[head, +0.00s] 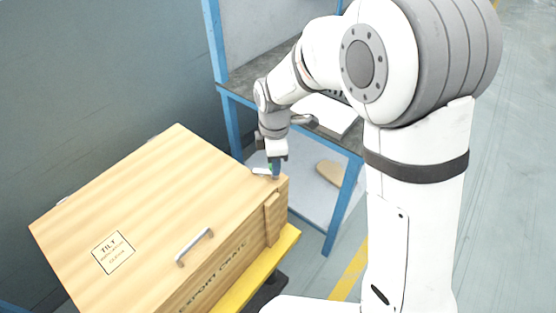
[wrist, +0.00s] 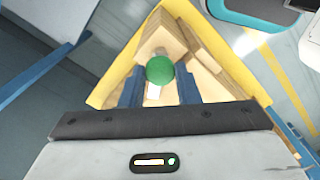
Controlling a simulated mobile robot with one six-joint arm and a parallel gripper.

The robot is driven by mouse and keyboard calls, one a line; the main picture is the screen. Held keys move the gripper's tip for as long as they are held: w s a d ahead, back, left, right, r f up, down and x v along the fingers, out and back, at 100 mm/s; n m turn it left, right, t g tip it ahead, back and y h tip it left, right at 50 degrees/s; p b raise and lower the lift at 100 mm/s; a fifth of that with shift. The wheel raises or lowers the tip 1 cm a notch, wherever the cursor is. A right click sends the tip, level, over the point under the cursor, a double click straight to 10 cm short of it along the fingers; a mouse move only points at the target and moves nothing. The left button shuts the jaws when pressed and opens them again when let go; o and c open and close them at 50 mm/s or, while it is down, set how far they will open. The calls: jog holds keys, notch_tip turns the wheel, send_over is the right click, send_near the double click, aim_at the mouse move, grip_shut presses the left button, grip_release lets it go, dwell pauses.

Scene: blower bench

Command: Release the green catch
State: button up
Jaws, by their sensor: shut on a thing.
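A wooden export crate (head: 150,215) stands at the left in the head view, with its lid down. My gripper (head: 276,171) points down at the crate's right corner. In the wrist view the green catch (wrist: 160,70) shows as a round green knob at the crate's corner. My gripper (wrist: 159,90) is shut on it, one blue finger on each side. A small pale plate (wrist: 154,92) shows between the fingers. In the head view the fingers hide most of the catch.
A silver handle (head: 195,246) and a tilt label (head: 113,252) are on the crate. The crate sits on a yellow base (head: 262,266). A blue-framed bench (head: 345,200) stands behind my gripper, with a lower shelf. Open floor lies at the right.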

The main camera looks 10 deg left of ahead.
jog(key=m, duration=0.6)
jog(key=shift+s+f, duration=0.15)
jog(key=shift+s, duration=0.1)
jog(key=shift+d, duration=0.1)
dwell(0.4)
jog(key=o, duration=1)
jog(key=shift+w, duration=0.1)
jog(key=shift+r, duration=0.3)
notch_tip(320, 180, up, 7)
jog(key=shift+r, duration=0.2)
